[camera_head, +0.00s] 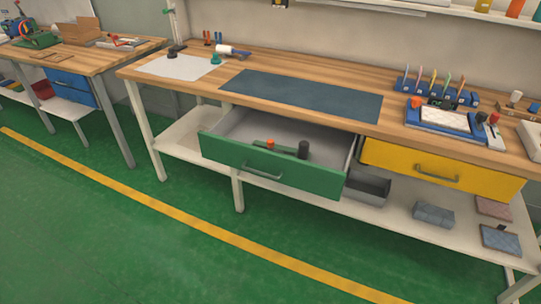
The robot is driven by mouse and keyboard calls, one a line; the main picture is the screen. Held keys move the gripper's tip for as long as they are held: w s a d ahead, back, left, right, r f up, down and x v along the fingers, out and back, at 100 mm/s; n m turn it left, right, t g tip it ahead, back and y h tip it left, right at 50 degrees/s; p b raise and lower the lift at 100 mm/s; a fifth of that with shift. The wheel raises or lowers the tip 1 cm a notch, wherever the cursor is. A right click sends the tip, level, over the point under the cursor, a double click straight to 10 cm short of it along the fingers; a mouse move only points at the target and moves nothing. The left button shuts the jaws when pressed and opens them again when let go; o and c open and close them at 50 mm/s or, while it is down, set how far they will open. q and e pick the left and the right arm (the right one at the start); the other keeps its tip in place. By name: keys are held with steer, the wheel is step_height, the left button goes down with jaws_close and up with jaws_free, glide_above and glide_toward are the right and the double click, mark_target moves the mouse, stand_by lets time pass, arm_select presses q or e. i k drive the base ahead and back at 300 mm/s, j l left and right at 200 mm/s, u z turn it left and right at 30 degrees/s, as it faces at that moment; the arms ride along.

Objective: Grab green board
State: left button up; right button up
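A drawer with a green front (225,153) is pulled open below the workbench. Inside it lies a low, flat green piece (286,149), which may be the green board; the drawer front hides its lower part. A small orange knob (270,143) and an upright black cylinder (303,150) show at this piece; I cannot tell whether they are attached to it. Neither of my grippers is in view.
The wooden workbench (205,82) carries a dark blue mat (300,95) and a white sheet (180,67). A closed yellow drawer (400,163) is to the right. A lower shelf (385,210) holds a grey bin (367,190) and blocks. The green floor in front is clear.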

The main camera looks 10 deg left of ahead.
mark_target(303, 153)
steer(key=i+j+z, duration=0.1)
steer(key=z, duration=0.25)
steer(key=j+z, duration=0.15)
steer(key=z, duration=0.2)
steer(key=i+j+z, duration=0.1)
steer(key=z, duration=0.25)
steer(key=i+j+z, duration=0.1)
steer(key=j+z, duration=0.25)
steer(key=j, duration=0.95)
steer(key=j+z, duration=0.4)
steer(key=j, duration=0.9)
steer(key=k, duration=0.05)
